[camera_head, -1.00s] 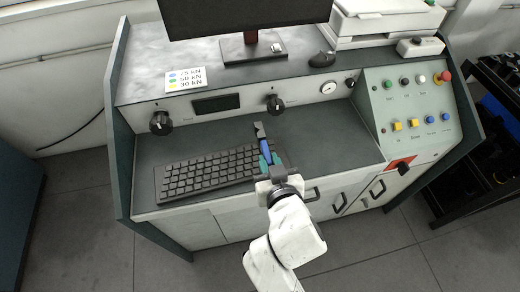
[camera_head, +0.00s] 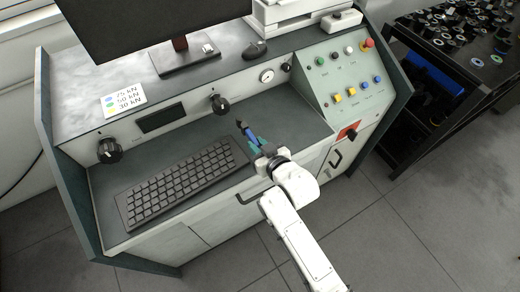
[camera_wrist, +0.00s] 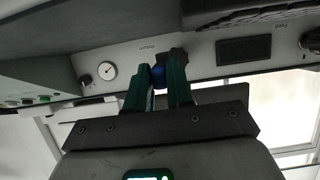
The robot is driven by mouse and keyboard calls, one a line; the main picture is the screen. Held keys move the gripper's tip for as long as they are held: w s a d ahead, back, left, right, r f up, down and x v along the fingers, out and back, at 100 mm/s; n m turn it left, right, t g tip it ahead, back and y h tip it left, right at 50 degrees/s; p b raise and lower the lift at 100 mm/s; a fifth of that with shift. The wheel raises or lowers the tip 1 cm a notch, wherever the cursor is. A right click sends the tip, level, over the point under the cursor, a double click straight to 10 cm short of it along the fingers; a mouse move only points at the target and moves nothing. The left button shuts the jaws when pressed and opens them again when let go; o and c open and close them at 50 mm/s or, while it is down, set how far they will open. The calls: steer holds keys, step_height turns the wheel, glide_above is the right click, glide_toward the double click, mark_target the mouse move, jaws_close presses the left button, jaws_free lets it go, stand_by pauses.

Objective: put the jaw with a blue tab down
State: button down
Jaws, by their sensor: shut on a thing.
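My gripper (camera_head: 257,143) is shut on a jaw (camera_head: 241,126), a small dark piece with a blue part. In the head view it is over the console's desk surface (camera_head: 285,120), just right of the keyboard; the height of the jaw above the desk is hard to tell. In the wrist view, the green fingers of my gripper (camera_wrist: 158,85) close around the blue part, and the dark end of the jaw (camera_wrist: 172,55) sticks out beyond the fingertips. The fingers hide part of the jaw.
The keyboard (camera_head: 182,183) lies left of my gripper. Knobs, a gauge (camera_head: 267,76) and a sloped button panel (camera_head: 345,78) border the desk. A label card (camera_head: 123,98) and monitor (camera_head: 150,25) stand above. A dark rack (camera_head: 455,70) at right holds several round parts.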

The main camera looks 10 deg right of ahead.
steer(key=shift+w+d+f, duration=0.25)
steer(key=shift+f, duration=0.85)
steer(key=shift+w+d+f, duration=0.1)
steer(key=shift+f, duration=0.8)
steer(key=c, duration=1.5)
jaws_free()
steer(key=shift+f, duration=0.15)
steer(key=o, duration=0.5)
steer(key=shift+s, duration=0.15)
steer(key=v, duration=1.2)
